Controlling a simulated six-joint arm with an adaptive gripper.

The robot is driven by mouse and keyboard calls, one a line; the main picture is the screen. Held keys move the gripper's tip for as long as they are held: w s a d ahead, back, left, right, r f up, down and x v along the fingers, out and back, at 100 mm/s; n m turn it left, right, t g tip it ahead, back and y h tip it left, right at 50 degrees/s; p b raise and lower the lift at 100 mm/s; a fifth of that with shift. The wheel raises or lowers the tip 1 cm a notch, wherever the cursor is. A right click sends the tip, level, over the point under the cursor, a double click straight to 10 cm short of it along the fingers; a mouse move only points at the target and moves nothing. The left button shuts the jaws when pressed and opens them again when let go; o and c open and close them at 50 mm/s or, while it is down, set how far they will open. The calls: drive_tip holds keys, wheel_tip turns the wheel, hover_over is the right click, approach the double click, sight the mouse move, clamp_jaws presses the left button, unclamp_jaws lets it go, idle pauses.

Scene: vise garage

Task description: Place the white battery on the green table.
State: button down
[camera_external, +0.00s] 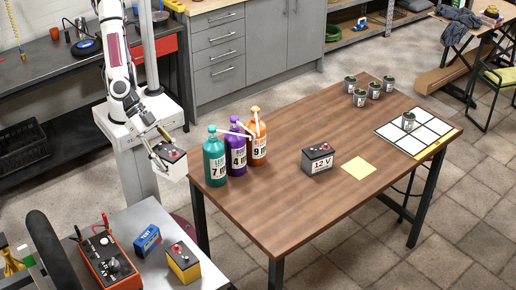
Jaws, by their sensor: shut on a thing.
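My gripper (163,147) is shut on a white battery (173,170) with a dark top and a red terminal. It holds the battery in the air, off the left edge of the brown wooden table and to the left of the bottles. I see no table that is plainly green; the large table (262,207) has a brown wooden top. Part of the battery's top is hidden by the gripper fingers.
Teal (214,163), purple (237,155) and orange (258,148) bottles stand at the table's left end. A 12 V battery (317,163), a yellow sheet (358,169), small jars and a white grid (392,134) are also there. The front bench holds blue (147,240) and yellow (183,265) batteries.

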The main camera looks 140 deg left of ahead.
drive_tip(key=shift+d, duration=0.25)
drive_tip(key=a, duration=0.7)
drive_tip(key=shift+a, duration=0.3)
drive_tip(key=shift+r, duration=0.25)
idle(0.3)
